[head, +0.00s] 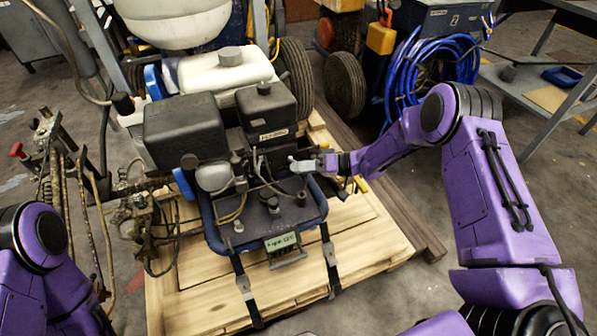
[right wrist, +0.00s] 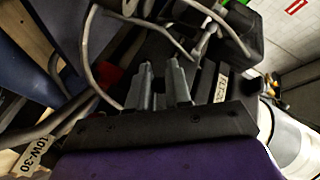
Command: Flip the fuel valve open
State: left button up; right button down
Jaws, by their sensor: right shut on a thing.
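The line striper's engine (head: 185,130) has a dark cover, a white tank (head: 225,70) and a blue tubular frame (head: 215,235). My right gripper (head: 297,165) reaches in from the right to the engine's right side, among hoses and small fittings. In the right wrist view its two grey fingers (right wrist: 163,85) stand close together. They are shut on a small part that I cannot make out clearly. The fuel valve is not clearly visible, so its position cannot be told. My left gripper is outside the picture; only its arm shows at lower left.
The striper is strapped to a wooden pallet (head: 350,235). Blue coiled hose (head: 415,75) and a wheel (head: 345,85) stand behind. A metal shelf (head: 535,85) is at upper right. In the right wrist view, a grey cable (right wrist: 95,60) runs close to the fingers.

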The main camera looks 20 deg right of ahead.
jog(key=shift+w+d+n+g+y+b, duration=0.15)
jog(key=shift+d+n+g+y+b, duration=0.2)
jog(key=shift+n+g, duration=0.4)
jog(key=shift+g, duration=0.25)
jog(key=c, duration=1.1)
grip_release()
jog(key=p+v, duration=0.1)
jog(key=v, duration=0.9)
jog(key=shift+d+p, duration=0.2)
jog(key=shift+p, duration=0.15)
